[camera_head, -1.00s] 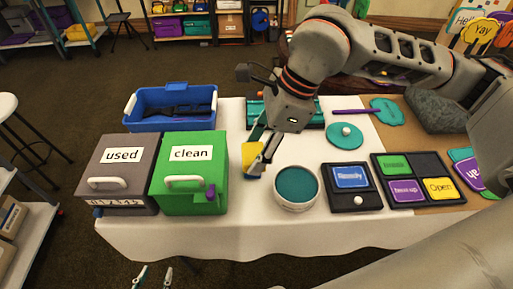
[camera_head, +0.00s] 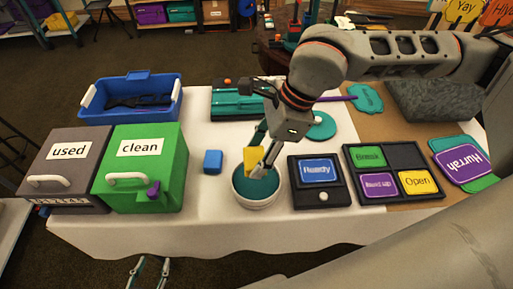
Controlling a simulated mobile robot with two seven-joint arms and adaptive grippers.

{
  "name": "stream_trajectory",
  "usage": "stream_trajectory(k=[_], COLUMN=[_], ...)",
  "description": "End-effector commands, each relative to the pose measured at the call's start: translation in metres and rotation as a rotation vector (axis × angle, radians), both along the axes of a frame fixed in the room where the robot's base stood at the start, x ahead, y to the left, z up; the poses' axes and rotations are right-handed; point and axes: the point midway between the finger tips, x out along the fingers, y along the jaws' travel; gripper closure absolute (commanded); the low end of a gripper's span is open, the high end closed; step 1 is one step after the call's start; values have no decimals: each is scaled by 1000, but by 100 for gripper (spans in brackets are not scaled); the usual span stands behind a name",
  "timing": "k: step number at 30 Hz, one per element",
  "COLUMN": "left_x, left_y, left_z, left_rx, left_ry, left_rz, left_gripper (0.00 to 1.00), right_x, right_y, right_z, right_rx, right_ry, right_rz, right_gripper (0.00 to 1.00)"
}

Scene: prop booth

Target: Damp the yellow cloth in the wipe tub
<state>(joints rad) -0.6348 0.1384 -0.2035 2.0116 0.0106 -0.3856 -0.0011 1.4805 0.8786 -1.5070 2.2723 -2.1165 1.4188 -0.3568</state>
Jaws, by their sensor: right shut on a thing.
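The wipe tub (camera_head: 256,202) is a round white tub with a teal inside, standing open near the table's front edge. My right gripper (camera_head: 260,166) is over the tub, pointing down, shut on the yellow cloth (camera_head: 253,158). The cloth looks like a small yellow block between the fingers. Its lower edge overlaps the teal inside; I cannot tell if it touches. A teal round lid (camera_head: 322,127) lies behind the tub, partly hidden by my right arm. My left gripper (camera_head: 149,273) is low in front of the table, with its fingers apart and empty.
A blue cube (camera_head: 213,161) sits left of the tub. The green "clean" box (camera_head: 165,180) and grey "used" box (camera_head: 62,175) stand further left, a blue bin (camera_head: 130,98) behind them. A "Ready" panel (camera_head: 320,172) is close on the tub's right.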

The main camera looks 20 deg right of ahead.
Motion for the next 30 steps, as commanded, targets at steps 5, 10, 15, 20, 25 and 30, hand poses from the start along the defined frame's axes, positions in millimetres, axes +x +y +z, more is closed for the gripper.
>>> stream_trajectory(k=[5, 10, 15, 20, 25, 30], left_x=[1, 0, -2, -3, -1, -1], left_y=[3, 5, 6, 7, 8, 10], left_z=[-2, -8, -17, -24, -27, -28], left_rx=[5, 11, 18, 25, 34, 39], left_ry=[0, 5, 12, 15, 12, 13], left_rz=[2, 1, -1, -3, -4, -4], left_gripper=[60, 60, 60, 60, 60, 60], right_x=[0, -1, -1, -1, -1, 0], right_y=[0, 0, 0, 0, 0, 0], right_z=[-4, -12, -27, -44, -59, -63], right_rx=[1, 1, 0, 1, 0, 2], right_ry=[1, 3, 6, 6, 5, 2], right_rz=[0, -1, -1, 0, -1, -1], right_gripper=[71, 71, 71, 71, 71, 71])
